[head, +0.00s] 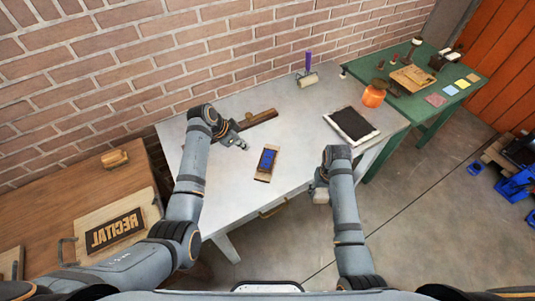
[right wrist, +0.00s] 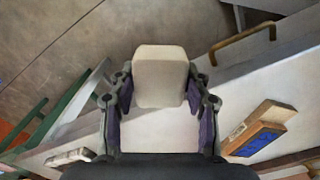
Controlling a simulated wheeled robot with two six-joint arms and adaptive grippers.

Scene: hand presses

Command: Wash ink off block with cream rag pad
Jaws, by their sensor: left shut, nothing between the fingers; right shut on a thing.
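The block (head: 276,152) is a tan wooden piece with a dark blue inked face, lying on the grey-white table. It also shows at the lower right of the right wrist view (right wrist: 270,118). My left gripper (head: 244,146) is shut and empty, just to the left of the block and near it. My right gripper (right wrist: 160,95) is shut on the cream rag pad (right wrist: 160,72), which sits between its fingers. In the head view the pad (head: 321,197) is partly hidden by my right arm, to the right of the block near the table's edge.
A wooden bar (head: 260,118) lies behind my left gripper. A purple-handled roller (head: 308,78), a black slab (head: 352,124) and an orange jar (head: 374,97) stand further back and right. A green table (head: 460,110) adjoins; a wooden bench (head: 75,195) is at left.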

